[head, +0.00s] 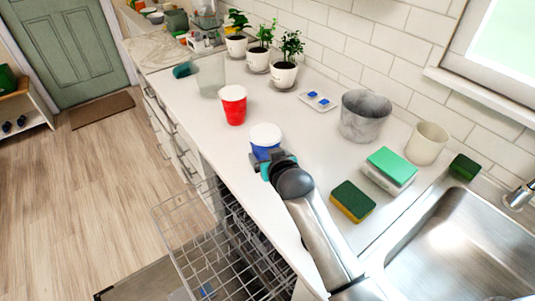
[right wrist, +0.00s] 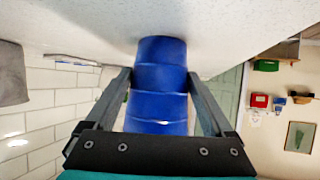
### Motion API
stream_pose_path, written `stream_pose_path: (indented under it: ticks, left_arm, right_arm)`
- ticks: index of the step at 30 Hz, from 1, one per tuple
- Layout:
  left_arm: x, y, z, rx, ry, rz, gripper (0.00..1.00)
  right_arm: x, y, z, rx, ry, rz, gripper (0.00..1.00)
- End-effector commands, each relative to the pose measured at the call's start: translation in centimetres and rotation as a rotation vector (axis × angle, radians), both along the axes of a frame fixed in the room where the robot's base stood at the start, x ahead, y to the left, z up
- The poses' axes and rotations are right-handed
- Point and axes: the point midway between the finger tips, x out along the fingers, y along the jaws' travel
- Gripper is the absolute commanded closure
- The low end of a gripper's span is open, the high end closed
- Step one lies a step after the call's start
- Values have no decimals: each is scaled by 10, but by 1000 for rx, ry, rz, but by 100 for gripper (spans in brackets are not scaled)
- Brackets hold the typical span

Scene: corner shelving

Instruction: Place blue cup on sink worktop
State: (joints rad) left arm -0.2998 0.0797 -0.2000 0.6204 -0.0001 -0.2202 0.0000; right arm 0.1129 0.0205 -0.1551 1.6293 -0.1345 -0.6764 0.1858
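A blue cup (head: 265,140) with a white inside stands upright on the white sink worktop (head: 262,201), near its front edge. My right gripper (head: 270,158) is at the near side of the cup in the head view. In the right wrist view, which is upside down, the blue cup (right wrist: 160,90) is between the two fingers of my right gripper (right wrist: 160,73). A narrow gap shows beside the cup, and the fingers look open around it. The cup's base meets the worktop surface. My left gripper is in neither view.
A red cup (head: 233,105) stands behind the blue cup. A grey pot (head: 364,116), a cream cup (head: 427,143) and sponges (head: 352,201) are to the right, by the sink (head: 455,245). A wire dishwasher rack (head: 225,252) is pulled out below the front edge.

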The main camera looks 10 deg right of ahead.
Motion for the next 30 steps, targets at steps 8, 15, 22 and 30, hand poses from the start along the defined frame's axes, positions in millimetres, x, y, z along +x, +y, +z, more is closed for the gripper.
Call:
stream_pose_path:
  ticks: [8, 15, 22, 30]
  left_arm:
    - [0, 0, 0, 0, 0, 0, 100]
    - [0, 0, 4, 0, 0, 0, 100]
    - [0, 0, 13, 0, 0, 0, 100]
    - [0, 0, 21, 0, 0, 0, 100]
  right_arm:
    - [0, 0, 0, 0, 1, 0, 0]
    - [-6, 0, 8, 0, 1, 0, 0]
    - [-35, -1, 23, -1, 2, 0, 0]
    - [-73, -3, 44, 0, 2, 0, 0]
